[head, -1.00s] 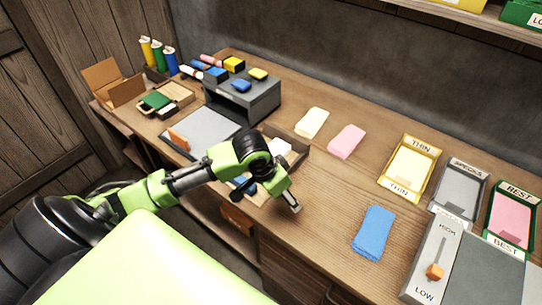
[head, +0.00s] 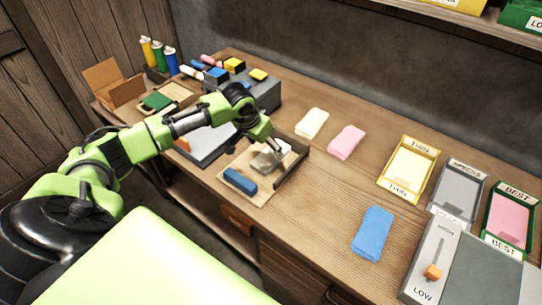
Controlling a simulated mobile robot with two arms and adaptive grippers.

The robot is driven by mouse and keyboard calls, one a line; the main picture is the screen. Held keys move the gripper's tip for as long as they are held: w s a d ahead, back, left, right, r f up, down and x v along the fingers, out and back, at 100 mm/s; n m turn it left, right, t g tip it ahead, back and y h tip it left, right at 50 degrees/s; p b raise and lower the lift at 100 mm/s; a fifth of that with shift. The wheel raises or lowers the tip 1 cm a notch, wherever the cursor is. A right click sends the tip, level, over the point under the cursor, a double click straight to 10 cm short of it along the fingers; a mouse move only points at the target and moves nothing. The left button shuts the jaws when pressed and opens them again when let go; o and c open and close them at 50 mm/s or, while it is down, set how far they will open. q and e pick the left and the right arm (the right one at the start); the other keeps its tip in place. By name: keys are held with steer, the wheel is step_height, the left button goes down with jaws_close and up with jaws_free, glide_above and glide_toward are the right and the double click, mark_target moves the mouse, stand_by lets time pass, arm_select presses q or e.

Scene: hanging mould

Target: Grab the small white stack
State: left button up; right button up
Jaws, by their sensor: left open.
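The small white stack (head: 284,146) sits in the far corner of a shallow wooden tray (head: 301,165) with dark raised sides at the back and right. My left gripper (head: 266,160) reaches in over the tray from the left. It is open, and its fingers are just left of and in front of the white stack, partly covering it. I cannot tell whether they touch it. A blue block (head: 240,181) lies at the tray's near left. My right gripper is out of view.
A grey box (head: 262,97) with coloured blocks stands behind my left arm. A cream pad (head: 312,123), pink pad (head: 346,141) and blue cloth (head: 373,232) lie to the right. Labelled trays (head: 410,168) and a slider panel (head: 433,262) are farther right. The table's middle is clear.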

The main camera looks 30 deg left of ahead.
mark_target(271, 155)
arm_select(q)
steer(key=shift+p+x, duration=0.7)
steer(key=shift+x, duration=2.1)
steer(key=shift+d, duration=0.15)
steer(key=shift+c, duration=0.4)
steer(key=c, duration=1.1)
